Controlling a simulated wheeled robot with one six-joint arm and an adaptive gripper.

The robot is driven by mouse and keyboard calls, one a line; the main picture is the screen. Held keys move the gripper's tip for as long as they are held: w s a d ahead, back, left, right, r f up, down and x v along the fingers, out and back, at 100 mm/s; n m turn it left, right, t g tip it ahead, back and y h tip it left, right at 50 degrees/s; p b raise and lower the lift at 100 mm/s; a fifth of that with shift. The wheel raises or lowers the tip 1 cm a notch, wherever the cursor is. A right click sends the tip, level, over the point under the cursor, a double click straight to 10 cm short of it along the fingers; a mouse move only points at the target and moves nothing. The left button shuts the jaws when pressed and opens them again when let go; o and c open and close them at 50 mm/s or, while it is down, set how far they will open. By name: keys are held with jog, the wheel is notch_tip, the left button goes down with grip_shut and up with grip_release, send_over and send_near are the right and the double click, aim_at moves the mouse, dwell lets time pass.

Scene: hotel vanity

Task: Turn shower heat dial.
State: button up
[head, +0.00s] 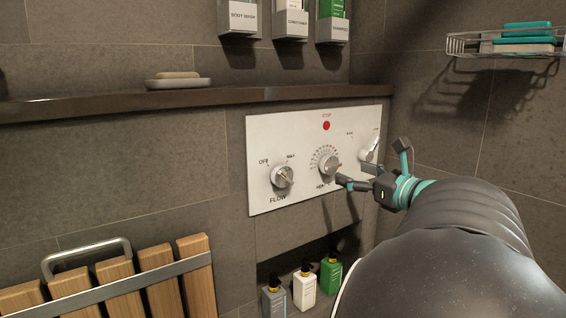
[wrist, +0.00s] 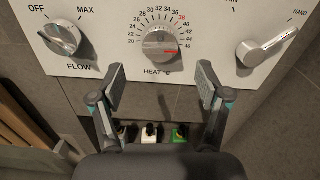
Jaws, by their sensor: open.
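The heat dial (head: 330,164) is a round silver knob in the middle of a white wall panel (head: 300,130), ringed by temperature numbers. In the wrist view the heat dial (wrist: 160,43) sits above and between the fingertips, labelled HEAT °C, with a red 38 on its scale. My gripper (head: 372,165) is at the right side of the panel in the head view, one finger near the lower right of the dial. In the wrist view my gripper (wrist: 159,82) is open and empty, its fingers spread on either side below the dial. I see no contact with the dial.
The flow knob (wrist: 62,37) is left of the dial, and a lever handle (wrist: 266,45) is right. A ledge (head: 180,101) runs above the panel. Bottles (head: 303,287) stand in a niche below. A wooden slatted seat (head: 120,280) is at lower left.

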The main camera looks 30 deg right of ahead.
aim_at(335, 167)
jog(key=w, duration=0.7)
jog(key=shift+w+a, duration=0.1)
jog(key=shift+a, duration=0.15)
jog(key=c, duration=1.2)
jog(key=shift+o, duration=0.2)
jog(key=shift+f, duration=0.1)
